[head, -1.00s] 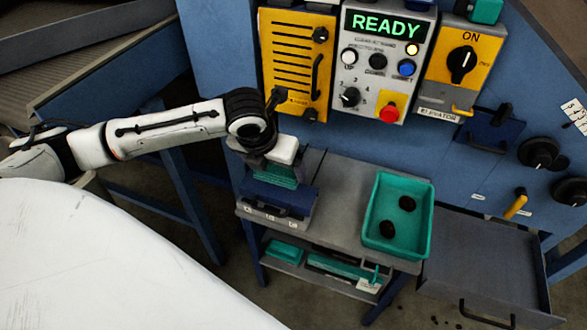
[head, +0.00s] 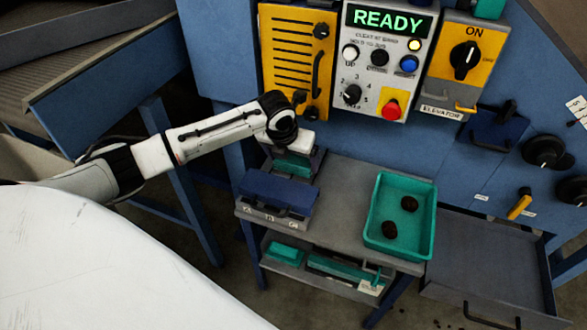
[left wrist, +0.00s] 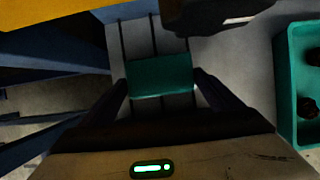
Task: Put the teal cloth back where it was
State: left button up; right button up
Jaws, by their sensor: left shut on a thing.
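The teal cloth (head: 293,166) is a small folded teal piece at the back left of the grey bench, partly hidden under my gripper. My left gripper (head: 291,158) is shut on it from above. In the left wrist view the cloth (left wrist: 160,75) spans between the two fingers (left wrist: 161,92). There it lies over a grey surface with dark lines; I cannot tell whether it touches that surface. My right gripper is not in view.
A blue-lidded box (head: 277,192) stands in front of the cloth. A teal tray (head: 427,222) with two dark lumps is to the right on the grey bench (head: 335,205). The control panel (head: 385,70) and yellow vented cover (head: 292,60) rise behind. An open grey drawer (head: 490,260) is at right.

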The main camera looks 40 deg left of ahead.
aim_at(291, 164)
pick_arm(q)
notch_tip(291, 164, down, 3)
jog(key=shift+f, duration=0.1)
jog(key=shift+w+f+b, duration=0.2)
jog(key=shift+f+b, duration=0.1)
jog(key=o, duration=0.9)
jog(key=shift+s+r, duration=0.2)
jog(key=shift+r, duration=0.3)
jog(key=p+v, duration=0.2)
jog(key=v, duration=0.9)
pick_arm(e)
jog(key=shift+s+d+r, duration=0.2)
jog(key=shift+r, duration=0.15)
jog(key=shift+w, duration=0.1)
